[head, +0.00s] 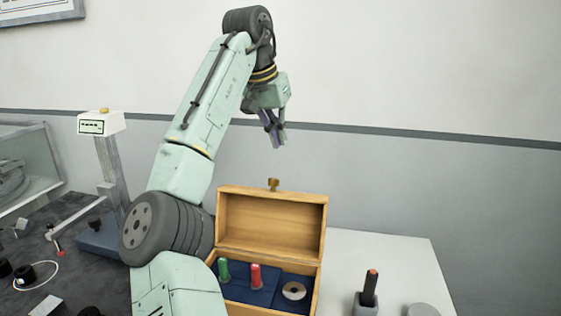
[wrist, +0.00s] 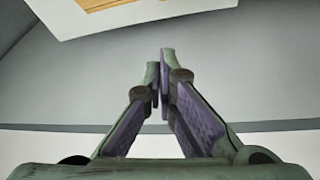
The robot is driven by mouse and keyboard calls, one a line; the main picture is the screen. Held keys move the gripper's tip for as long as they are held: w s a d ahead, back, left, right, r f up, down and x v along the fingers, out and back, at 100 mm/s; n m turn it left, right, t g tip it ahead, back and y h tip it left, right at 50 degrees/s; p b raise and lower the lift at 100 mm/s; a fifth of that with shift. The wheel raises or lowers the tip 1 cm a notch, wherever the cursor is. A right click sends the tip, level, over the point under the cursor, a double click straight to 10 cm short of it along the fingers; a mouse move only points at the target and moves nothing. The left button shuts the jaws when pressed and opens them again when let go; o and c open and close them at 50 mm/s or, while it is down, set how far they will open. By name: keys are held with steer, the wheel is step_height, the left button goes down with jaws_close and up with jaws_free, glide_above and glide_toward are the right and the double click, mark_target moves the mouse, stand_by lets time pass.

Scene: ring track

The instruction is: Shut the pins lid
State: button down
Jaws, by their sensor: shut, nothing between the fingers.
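A wooden box (head: 313,279) stands on the white table, partly behind my arm in the head view. Its lid (head: 270,224) is raised upright, with a brass knob (head: 273,184) at its top edge. Inside, a green-handled pin (head: 223,269), a red-handled pin (head: 256,276) and a metal ring (head: 294,291) sit in a blue insert (head: 262,297). My gripper (head: 279,143) is shut and empty, in the air above and behind the lid. In the wrist view the fingertips (wrist: 160,65) are close together with nothing between them.
A black pin with an orange tip (head: 369,288) stands in a grey block right of the box. A grey round piece (head: 422,309) is beside it. A height gauge (head: 107,160) and small parts stand on the dark surface at left. The table's right part (head: 395,252) is mostly free.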

steer(key=p+x, duration=0.2)
steer(key=x, duration=0.7)
steer(key=s, duration=0.1)
steer(key=s+a, duration=0.1)
steer(key=s+r, duration=0.1)
steer(key=shift+s+a, duration=0.3)
steer(key=shift+f+t, duration=0.1)
steer(key=shift+t, duration=0.2)
